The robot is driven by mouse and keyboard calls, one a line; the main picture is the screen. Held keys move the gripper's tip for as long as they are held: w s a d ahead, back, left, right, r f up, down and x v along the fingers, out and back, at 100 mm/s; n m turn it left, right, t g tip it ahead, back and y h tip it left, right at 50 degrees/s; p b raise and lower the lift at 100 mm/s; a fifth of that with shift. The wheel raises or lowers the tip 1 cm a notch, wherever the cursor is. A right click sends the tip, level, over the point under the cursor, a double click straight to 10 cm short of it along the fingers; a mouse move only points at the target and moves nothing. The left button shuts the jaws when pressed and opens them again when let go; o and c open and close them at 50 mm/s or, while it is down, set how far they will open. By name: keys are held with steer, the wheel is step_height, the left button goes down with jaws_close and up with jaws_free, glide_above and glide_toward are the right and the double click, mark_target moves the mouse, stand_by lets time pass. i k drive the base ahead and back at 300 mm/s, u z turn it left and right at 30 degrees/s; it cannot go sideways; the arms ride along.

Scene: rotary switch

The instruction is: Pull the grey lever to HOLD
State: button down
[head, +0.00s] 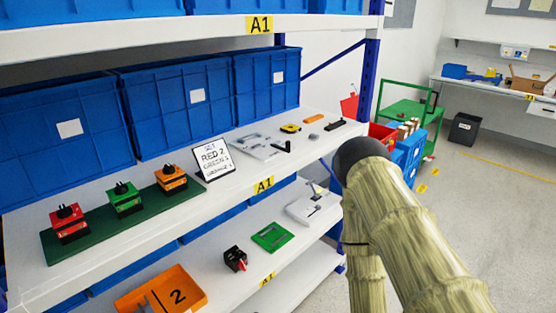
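A light grey unit (308,211) with a thin upright lever (313,190) stands on the lower shelf, left of my arm. It is small here; I cannot tell the lever's colour or position for sure, and no HOLD marking is readable. My sleeved arm fills the right foreground, with a dark rounded joint at its top. My gripper is not visible.
Red (69,224), green (125,199) and orange (171,181) rotary switches stand on a green board, near a sign (213,160). A flat grey panel (262,145) lies on the same shelf. Below are an orange bin (165,293) and green plate (270,237). Floor is open at right.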

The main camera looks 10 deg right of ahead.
mark_target(316, 196)
steer(key=z, duration=0.5)
steer(key=k, duration=0.6)
steer(key=z, duration=1)
steer(key=i, duration=1.15)
steer(key=u, duration=1)
steer(key=i, duration=0.4)
steer(key=u, duration=0.25)
